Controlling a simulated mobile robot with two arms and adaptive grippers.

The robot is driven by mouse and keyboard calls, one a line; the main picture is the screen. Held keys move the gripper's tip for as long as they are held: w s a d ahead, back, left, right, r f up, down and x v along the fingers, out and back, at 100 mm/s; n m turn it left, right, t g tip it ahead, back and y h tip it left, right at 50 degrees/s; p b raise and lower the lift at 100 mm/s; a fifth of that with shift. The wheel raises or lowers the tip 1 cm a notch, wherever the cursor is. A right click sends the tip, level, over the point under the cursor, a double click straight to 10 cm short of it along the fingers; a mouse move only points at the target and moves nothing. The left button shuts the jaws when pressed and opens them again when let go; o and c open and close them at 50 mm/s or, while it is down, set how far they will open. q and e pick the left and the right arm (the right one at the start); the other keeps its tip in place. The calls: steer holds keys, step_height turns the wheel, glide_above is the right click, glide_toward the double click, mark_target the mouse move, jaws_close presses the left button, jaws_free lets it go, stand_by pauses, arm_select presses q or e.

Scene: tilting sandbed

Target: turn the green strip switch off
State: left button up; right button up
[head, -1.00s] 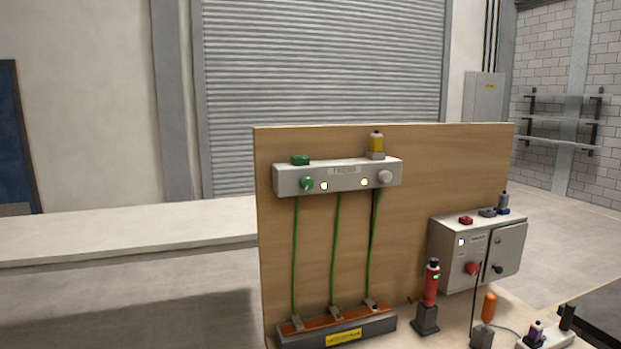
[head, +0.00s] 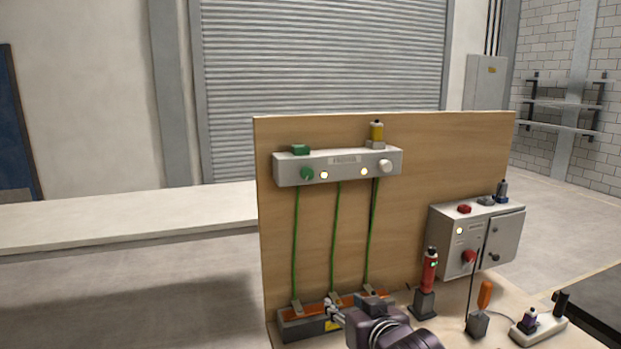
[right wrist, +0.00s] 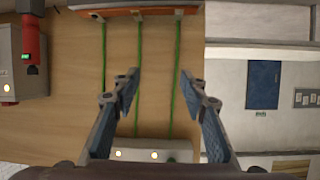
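A light grey box (head: 341,168) is fixed to the wooden board. It carries a green knob (head: 306,174) at its left, a white knob (head: 386,166) at its right and two lit lamps between them. A green block (head: 300,149) sits on its top. Green cords run down from the box to an orange strip (head: 291,310) on a dark base. My right gripper (head: 331,304) is in front of that strip, well below the box, and hides part of the base. The right wrist view shows its fingers (right wrist: 160,76) apart and empty, with the box (right wrist: 135,148) below. My left gripper is out of view.
A red cylinder (head: 429,269) stands on a dark holder right of my gripper. The board front above my gripper is free apart from the cords.

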steer(key=w+a+r+t, duration=0.25)
steer(key=w+r, duration=0.25)
steer(key=r, duration=0.7)
steer(key=n+t+y, duration=0.1)
steer(key=t+y, duration=0.1)
glide_toward(308, 176)
steer(key=w, duration=0.1)
steer(key=shift+g, duration=0.25)
steer(key=x, duration=0.2)
steer(key=p+x, duration=0.1)
steer(key=x, duration=0.1)
steer(key=p+x, duration=0.1)
steer(key=shift+w+a+r, duration=0.25)
steer(key=shift+w+r, duration=0.1)
steer(key=shift+r, duration=0.1)
steer(key=shift+p+x, duration=0.45)
steer(key=shift+x, duration=0.45)
steer(key=shift+f, duration=0.2)
jaws_close()
